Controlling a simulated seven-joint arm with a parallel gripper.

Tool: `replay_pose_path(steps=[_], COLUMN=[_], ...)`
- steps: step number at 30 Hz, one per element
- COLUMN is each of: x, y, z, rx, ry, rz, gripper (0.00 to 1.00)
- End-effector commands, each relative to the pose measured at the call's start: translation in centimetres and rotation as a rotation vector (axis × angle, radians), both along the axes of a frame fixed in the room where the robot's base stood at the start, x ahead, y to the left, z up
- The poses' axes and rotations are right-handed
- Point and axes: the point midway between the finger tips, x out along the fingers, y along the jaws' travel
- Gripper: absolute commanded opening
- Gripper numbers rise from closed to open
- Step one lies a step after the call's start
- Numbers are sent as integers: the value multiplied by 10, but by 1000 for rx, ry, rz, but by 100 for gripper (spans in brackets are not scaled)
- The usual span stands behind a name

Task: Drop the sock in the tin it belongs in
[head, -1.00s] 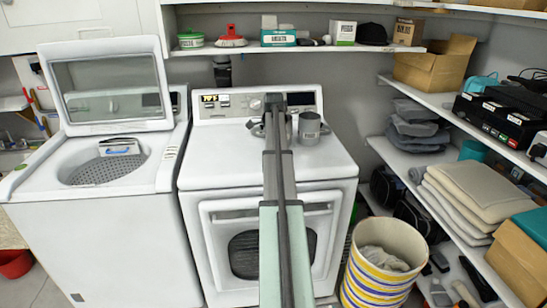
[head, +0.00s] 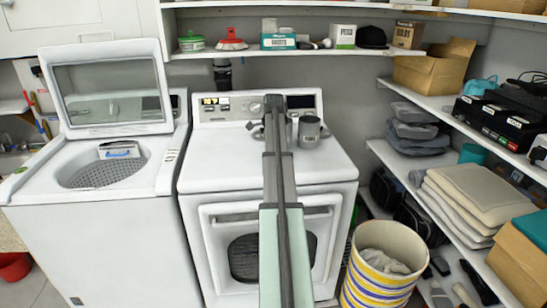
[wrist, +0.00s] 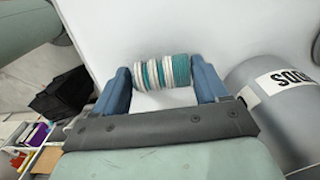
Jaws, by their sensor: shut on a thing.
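My gripper (wrist: 162,75) has its blue fingers closed on the two ends of a rolled sock (wrist: 162,72) with teal and white stripes. A grey tin (wrist: 285,108) with a white label is just to the right of my gripper in the wrist view; the label is rotated and cut off by the frame edge. In the head view, a grey labelled tin (head: 309,130) stands upright on the white dryer top (head: 225,165), right of my arm. Another grey vessel (head: 257,132) is partly hidden behind my arm. The sock cannot be made out in the head view.
An open washer (head: 95,200) stands left of the dryer. A striped basket (head: 372,285) with cloth stands on the floor at right. Shelves with folded towels (head: 470,190) and boxes line the right wall. The dryer top is clear on both sides of the tins.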

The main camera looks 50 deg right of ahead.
Motion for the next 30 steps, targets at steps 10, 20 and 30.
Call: replay_pose_path(steps=[10, 20, 30], x=[1, -10, -49], y=[-1, -9, -110], z=[58, 92, 131], rx=[-1, -1, -16], ry=[-1, -1, -11], rz=[0, -17, -127], gripper=[44, 44, 44])
